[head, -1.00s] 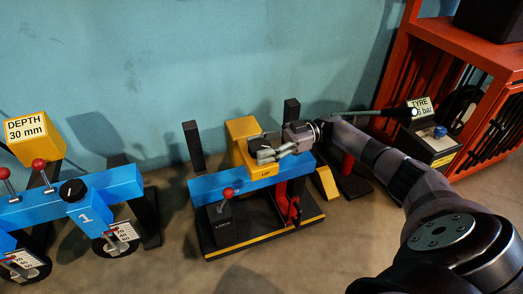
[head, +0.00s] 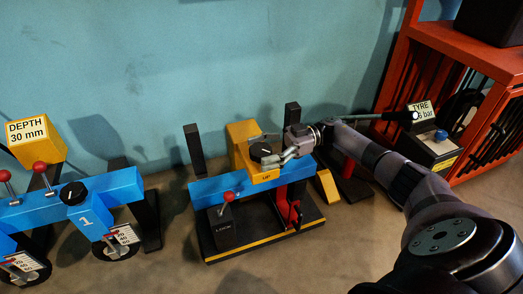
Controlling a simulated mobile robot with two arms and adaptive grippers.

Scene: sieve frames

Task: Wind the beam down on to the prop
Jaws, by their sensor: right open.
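The blue beam (head: 210,191) lies across the middle stand. A yellow block (head: 241,133) sits at its middle, with a black round knob (head: 260,150) on top and a small label on its front. My right gripper (head: 268,151) is open at the knob, its fingers on either side of it; I cannot tell whether they touch it. A red upright piece (head: 283,198), perhaps the prop, stands under the beam's right part. Whether beam and prop touch is not clear. My left gripper is not in view.
A black LOCK box (head: 224,229) with a red-knobbed lever (head: 229,196) stands at the stand's front left. Black posts (head: 194,148) rise behind. Another blue rig (head: 117,185) is at left, by a yellow DEPTH sign (head: 37,139). An orange rack (head: 463,52) is at right.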

